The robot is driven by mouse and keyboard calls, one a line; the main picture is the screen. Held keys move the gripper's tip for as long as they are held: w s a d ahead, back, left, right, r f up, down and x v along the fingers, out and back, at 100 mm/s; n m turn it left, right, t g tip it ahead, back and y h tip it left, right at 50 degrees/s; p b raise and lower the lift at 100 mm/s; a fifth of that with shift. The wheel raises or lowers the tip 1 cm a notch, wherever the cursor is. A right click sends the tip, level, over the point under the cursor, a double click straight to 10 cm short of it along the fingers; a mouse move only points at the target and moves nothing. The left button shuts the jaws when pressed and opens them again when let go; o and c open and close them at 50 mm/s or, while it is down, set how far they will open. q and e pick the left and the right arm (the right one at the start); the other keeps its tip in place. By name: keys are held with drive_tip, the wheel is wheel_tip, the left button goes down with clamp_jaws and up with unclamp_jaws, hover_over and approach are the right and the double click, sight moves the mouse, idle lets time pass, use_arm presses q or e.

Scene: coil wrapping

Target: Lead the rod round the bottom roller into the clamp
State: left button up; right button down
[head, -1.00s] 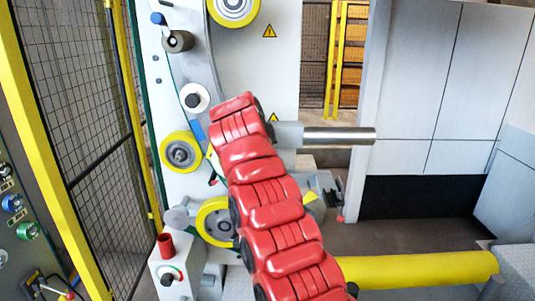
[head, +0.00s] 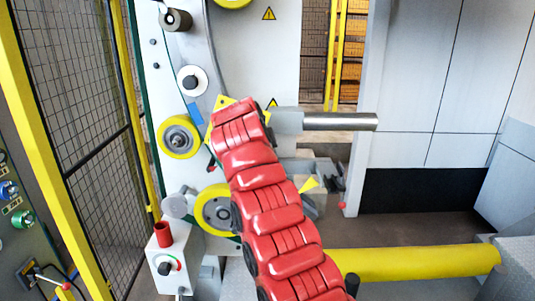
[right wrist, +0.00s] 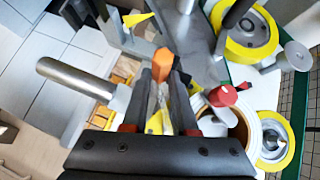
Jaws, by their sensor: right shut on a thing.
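The bottom roller (head: 214,211) has a yellow rim and stands low on the machine, partly behind my red right arm in the head view. It also shows at the top right of the right wrist view (right wrist: 243,32). The clamp seems to be the grey device with a yellow pointer (head: 309,185), right of the arm. My right gripper (right wrist: 160,75) is shut on an orange piece (right wrist: 162,62), seemingly the rod's end. The rest of the rod cannot be made out. In the head view, my arm hides this gripper. My left gripper is not in view.
A steel mandrel (head: 340,121) sticks out to the right beyond the arm. Another yellow-rimmed roller (head: 178,138) is left of the arm. A control box with a red cylinder (head: 164,233) stands lower left. A yellow bar (head: 420,264) lies low at the right.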

drive_tip(key=shift+f, duration=0.3)
drive_tip(key=shift+r, duration=0.3)
drive_tip(key=shift+f, duration=0.1)
drive_tip(key=shift+d+f, duration=0.1)
drive_tip(key=shift+d, duration=0.15)
drive_tip(key=d+b, duration=0.3)
drive_tip(key=shift+d, duration=0.15)
idle(0.4)
